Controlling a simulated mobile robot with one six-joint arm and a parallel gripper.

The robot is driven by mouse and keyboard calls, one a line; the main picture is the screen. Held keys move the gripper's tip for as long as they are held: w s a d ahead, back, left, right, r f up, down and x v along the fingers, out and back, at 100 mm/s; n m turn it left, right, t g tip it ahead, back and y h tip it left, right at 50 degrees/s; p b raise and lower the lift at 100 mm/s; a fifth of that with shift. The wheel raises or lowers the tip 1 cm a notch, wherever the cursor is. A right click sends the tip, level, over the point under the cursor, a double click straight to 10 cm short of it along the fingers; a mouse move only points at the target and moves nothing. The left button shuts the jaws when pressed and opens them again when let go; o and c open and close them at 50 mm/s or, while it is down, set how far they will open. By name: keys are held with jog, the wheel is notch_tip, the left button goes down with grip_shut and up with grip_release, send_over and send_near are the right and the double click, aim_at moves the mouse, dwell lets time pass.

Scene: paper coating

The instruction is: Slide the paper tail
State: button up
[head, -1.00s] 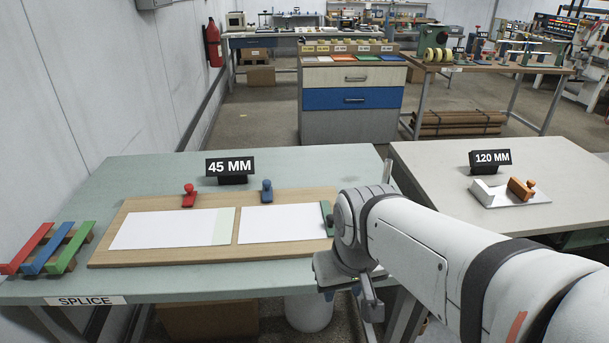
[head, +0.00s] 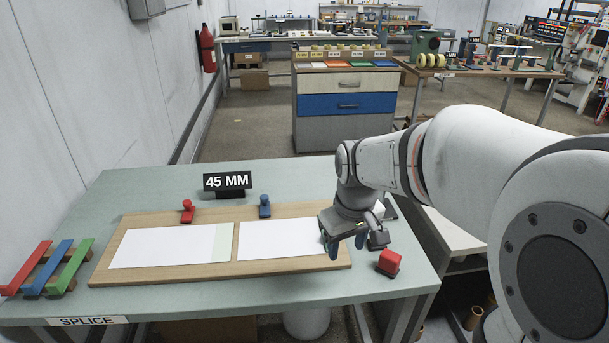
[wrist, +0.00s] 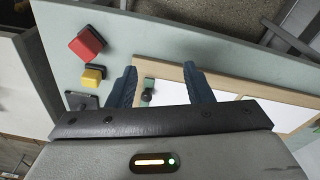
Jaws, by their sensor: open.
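Two white sheets lie on the wooden board (head: 130,279). The left sheet (head: 160,247) has a pale green strip (head: 222,243) along its right end. The right sheet (head: 280,239) lies a narrow gap away; its right end is hidden by my gripper in the head view. My gripper (head: 346,244) is over the right end of the board. In the wrist view a small green block with a dark knob (wrist: 148,91) shows between the open blue fingers of my gripper (wrist: 159,72). I see no contact, and the green block is hidden in the head view.
Red (head: 187,211) and blue (head: 265,206) knobbed pieces stand at the board's back edge. A red block (head: 388,261) sits right of the board, with a yellow block (wrist: 93,77) beside it. Coloured bars (head: 47,268) lie at the left. A 45 MM sign (head: 228,181) stands behind.

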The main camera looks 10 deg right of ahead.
jog(key=w+f+n+p, duration=0.1)
jog(key=w, duration=0.4)
jog(key=w+f+n+g+p, duration=0.1)
jog(key=w+n+p, duration=0.1)
jog(key=w, duration=0.4)
jog(key=w+f+n+p, duration=0.1)
jog(key=w+n+p, duration=0.1)
jog(key=w, duration=0.3)
jog(key=shift+w+f, duration=0.25)
jog(key=shift+w, duration=0.05)
jog(key=shift+w+f+n+p, duration=0.15)
jog(key=shift+f+n+p, duration=0.15)
notch_tip(320, 180, down, 8)
jog(key=shift+r+p, duration=0.2)
jog(key=shift+p, duration=0.4)
jog(key=shift+c, duration=0.4)
grip_shut()
